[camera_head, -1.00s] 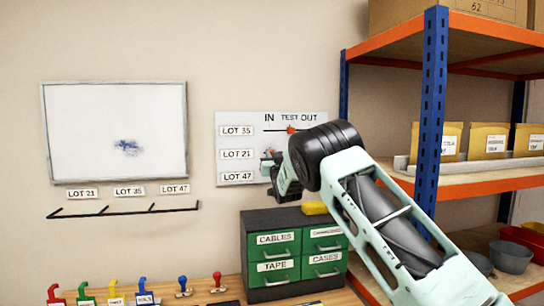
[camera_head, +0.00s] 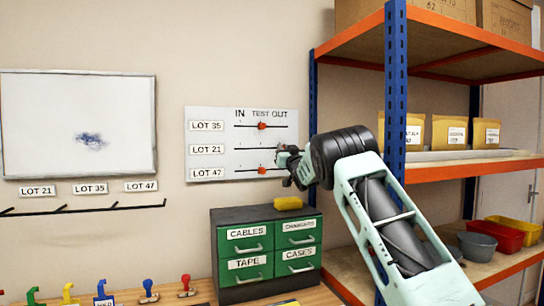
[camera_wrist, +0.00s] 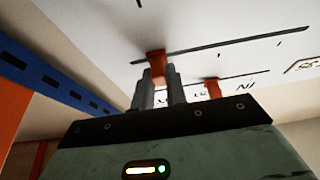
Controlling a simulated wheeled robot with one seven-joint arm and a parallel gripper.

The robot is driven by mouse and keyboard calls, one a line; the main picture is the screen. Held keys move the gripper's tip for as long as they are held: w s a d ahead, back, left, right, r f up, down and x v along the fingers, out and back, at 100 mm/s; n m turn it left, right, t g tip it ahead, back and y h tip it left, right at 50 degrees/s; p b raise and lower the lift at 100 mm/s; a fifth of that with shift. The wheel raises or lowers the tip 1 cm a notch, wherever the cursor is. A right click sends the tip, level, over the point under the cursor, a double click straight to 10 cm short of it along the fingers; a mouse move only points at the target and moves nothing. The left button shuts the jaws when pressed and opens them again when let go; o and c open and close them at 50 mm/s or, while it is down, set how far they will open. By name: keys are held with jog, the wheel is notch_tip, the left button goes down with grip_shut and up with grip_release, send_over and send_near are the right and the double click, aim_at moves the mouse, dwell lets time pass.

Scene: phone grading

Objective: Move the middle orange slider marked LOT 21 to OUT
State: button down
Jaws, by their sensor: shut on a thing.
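The white slider board (camera_head: 215,165) hangs on the wall with IN, TEST and OUT headings above three rows. My gripper (camera_head: 281,150) is at the right end of the middle LOT 21 row, below OUT. In the wrist view its fingers (camera_wrist: 158,90) are shut on the orange LOT 21 slider (camera_wrist: 155,58), which sits near one end of its track. In the head view this slider is hidden by my gripper. The LOT 35 slider (camera_head: 262,126) and the LOT 47 slider (camera_head: 262,171) are under TEST. Another orange slider (camera_wrist: 212,88) shows beside the fingers.
A blue and orange shelf rack (camera_head: 396,90) stands close to the right of the board, behind my arm. Below are green drawers (camera_head: 246,254) with a yellow object (camera_head: 288,203) on top. A whiteboard (camera_head: 80,125) hangs to the left.

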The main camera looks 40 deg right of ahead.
jog(key=shift+s+d, duration=0.1)
jog(key=shift+d, duration=0.2)
jog(key=c, duration=1.4)
grip_release()
jog(key=shift+d, duration=0.15)
jog(key=b+v, duration=0.7)
jog(key=v, duration=1)
jog(key=shift+s, duration=0.2)
